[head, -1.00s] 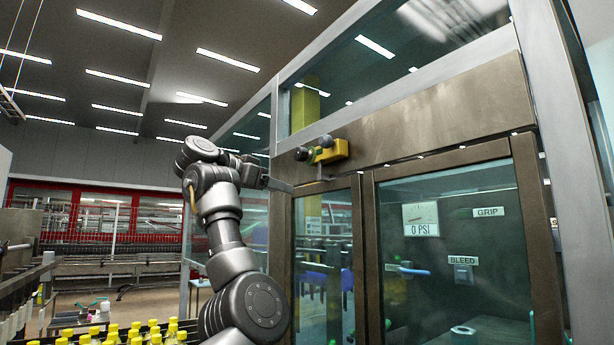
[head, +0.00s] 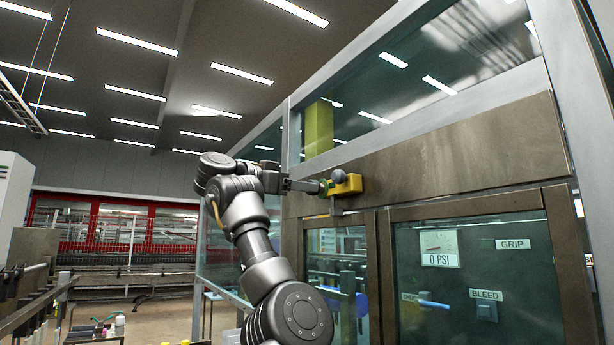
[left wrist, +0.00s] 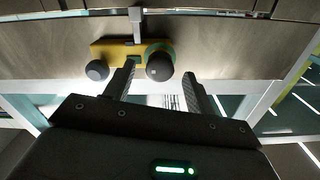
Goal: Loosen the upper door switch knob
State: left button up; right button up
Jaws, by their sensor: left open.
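The yellow door switch (head: 347,185) is fixed to the brown beam above the glass doors. A grey ball knob (head: 338,177) and a green collar (head: 327,186) show on it in the head view. In the left wrist view the yellow body (left wrist: 105,50) carries a dark knob with a green collar (left wrist: 159,66) and a smaller grey knob (left wrist: 97,70) to its left. My left gripper (head: 316,187) is open at the switch. In the left wrist view its fingers (left wrist: 159,76) stand on either side of the green-collared knob; contact is unclear. My right gripper is out of view.
Below the beam are framed glass doors (head: 377,265), with a gauge and labelled controls behind the right pane. A grey post (head: 570,120) stands at right. A metal bracket (head: 336,205) hangs under the switch. Bottles and rails lie low at left.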

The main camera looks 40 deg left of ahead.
pick_arm(q)
jog(key=shift+p+x, duration=0.45)
jog(key=shift+x, duration=0.55)
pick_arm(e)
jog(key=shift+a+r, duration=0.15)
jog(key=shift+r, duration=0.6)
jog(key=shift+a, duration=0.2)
pick_arm(q)
jog(key=c, duration=1)
jog(key=shift+o, duration=0.2)
jog(key=shift+n+b, duration=3.5)
jog(key=shift+n, duration=5.7)
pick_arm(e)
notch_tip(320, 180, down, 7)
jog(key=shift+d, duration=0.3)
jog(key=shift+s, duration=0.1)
